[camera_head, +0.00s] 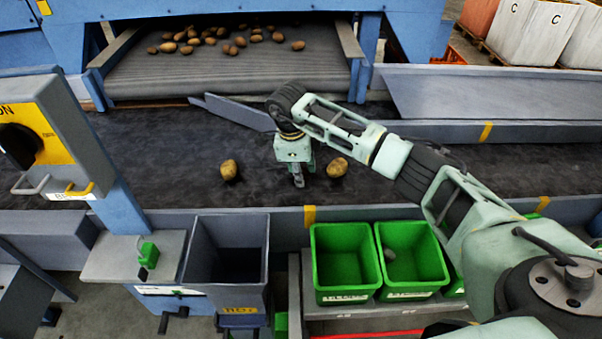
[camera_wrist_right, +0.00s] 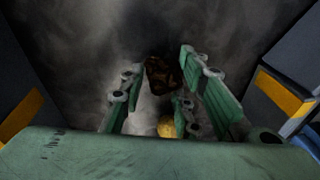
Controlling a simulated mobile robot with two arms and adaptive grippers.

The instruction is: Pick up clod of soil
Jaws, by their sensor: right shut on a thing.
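My right gripper (camera_head: 297,178) reaches down over the dark belt in the head view, between two potatoes. In the right wrist view its two green fingers (camera_wrist_right: 163,68) are shut on a dark brown, lumpy clod of soil (camera_wrist_right: 166,78) near the fingertips. In the head view the clod cannot be told apart from the gripper and the dark belt. My left gripper is not in view.
One potato (camera_head: 229,169) lies left of the gripper and another potato (camera_head: 337,167) right of it on the belt (camera_head: 170,160). Several potatoes lie on the rear conveyor (camera_head: 200,75). Green bins (camera_head: 345,296) and a grey chute (camera_head: 228,300) stand in front. A slanted grey bar (camera_head: 235,112) crosses behind.

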